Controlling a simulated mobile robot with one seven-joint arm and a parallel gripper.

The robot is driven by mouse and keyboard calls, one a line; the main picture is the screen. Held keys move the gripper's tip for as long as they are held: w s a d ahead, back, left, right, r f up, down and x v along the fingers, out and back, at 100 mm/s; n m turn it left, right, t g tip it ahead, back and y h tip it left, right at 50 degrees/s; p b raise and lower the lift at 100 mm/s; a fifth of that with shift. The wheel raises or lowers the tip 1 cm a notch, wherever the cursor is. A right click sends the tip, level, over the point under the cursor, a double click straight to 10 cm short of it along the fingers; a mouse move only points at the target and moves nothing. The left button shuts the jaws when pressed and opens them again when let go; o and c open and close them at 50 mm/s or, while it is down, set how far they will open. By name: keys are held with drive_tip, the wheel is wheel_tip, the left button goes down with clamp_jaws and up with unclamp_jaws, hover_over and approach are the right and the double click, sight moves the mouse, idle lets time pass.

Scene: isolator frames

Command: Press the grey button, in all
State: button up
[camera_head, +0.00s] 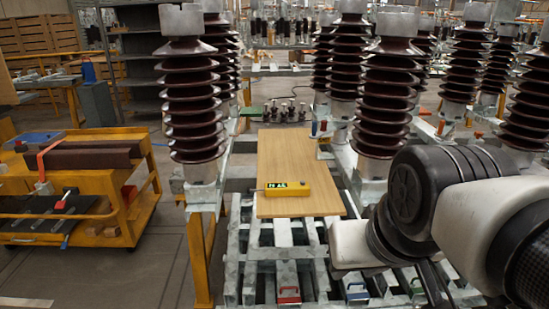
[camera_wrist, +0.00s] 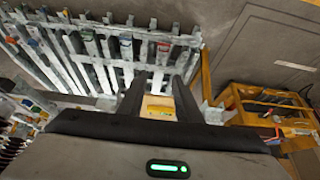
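A yellow box (camera_head: 287,190) with a green-lit display lies on a wooden board (camera_head: 290,150) in the head view. A thin dark rod sticks out from its left end. I cannot make out a grey button on it at this size. My gripper (camera_wrist: 158,98) shows in the wrist view with its two dark fingers apart. A small yellow patch shows between the fingers near their base; I cannot tell what it is. In the head view my arm is at the right, apart from the yellow box, and the fingertips are not clear there.
Tall brown ribbed insulators (camera_head: 190,100) stand left and right of the board. A metal frame (camera_head: 285,245) with slats and coloured handles lies below it. A yellow cart (camera_head: 75,190) with tools stands at the left; a yellow frame (camera_wrist: 265,105) shows at right in the wrist view.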

drive_tip(key=shift+w+f, duration=0.15)
drive_tip(key=shift+f, duration=0.25)
